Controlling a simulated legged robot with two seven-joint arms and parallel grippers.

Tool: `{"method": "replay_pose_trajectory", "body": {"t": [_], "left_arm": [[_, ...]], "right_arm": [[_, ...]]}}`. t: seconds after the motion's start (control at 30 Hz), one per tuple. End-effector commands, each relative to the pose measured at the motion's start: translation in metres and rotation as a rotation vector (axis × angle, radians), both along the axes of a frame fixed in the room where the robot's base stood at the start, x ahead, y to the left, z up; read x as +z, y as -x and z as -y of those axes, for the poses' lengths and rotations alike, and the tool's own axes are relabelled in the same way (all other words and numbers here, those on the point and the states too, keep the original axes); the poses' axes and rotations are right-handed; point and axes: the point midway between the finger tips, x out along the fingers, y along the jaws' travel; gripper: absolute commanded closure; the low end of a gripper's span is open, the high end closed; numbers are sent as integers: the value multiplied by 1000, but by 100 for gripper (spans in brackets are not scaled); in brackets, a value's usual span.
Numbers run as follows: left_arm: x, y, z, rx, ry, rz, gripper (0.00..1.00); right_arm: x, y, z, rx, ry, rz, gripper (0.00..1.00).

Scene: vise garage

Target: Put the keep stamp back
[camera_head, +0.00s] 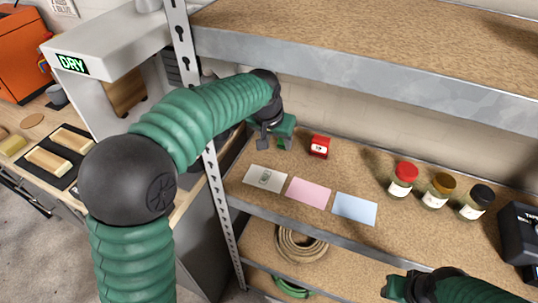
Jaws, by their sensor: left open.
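My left gripper (282,137) reaches over the middle shelf at its back left, and its jaws are open. Green shapes at its jaws may include a green stamp (285,143), but I cannot clearly separate stamp from fingers. A red stamp (319,146) stands on the shelf just right of the gripper, apart from it. A white card (265,179) with a greenish printed mark lies in front of the gripper. A pink card (308,192) and a blue card (355,208) lie to its right. My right gripper (394,288) is low at the bottom edge; its jaw opening is unclear.
Jars with red (403,180), brown (438,190) and black (475,202) lids stand on the shelf's right. A dark device (521,236) is at the far right. The upper shelf (370,68) hangs above. A metal upright (211,168) stands left of the shelf.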

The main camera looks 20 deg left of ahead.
Motion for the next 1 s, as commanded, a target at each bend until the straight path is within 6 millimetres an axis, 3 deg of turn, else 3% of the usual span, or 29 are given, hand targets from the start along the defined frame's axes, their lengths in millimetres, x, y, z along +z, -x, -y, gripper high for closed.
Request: {"method": "replay_pose_trajectory", "body": {"t": [0.1,0.3,1.0], "left_arm": [[-1,32,-2,1,-2,1,51],[-1,59,-2,-1,0,-1,51],[-1,62,-2,-1,0,-1,51]], "right_arm": [[-6,0,0,0,0,0,64],[-7,0,0,0,0,1,64],[-7,0,0,0,0,1,64]]}}
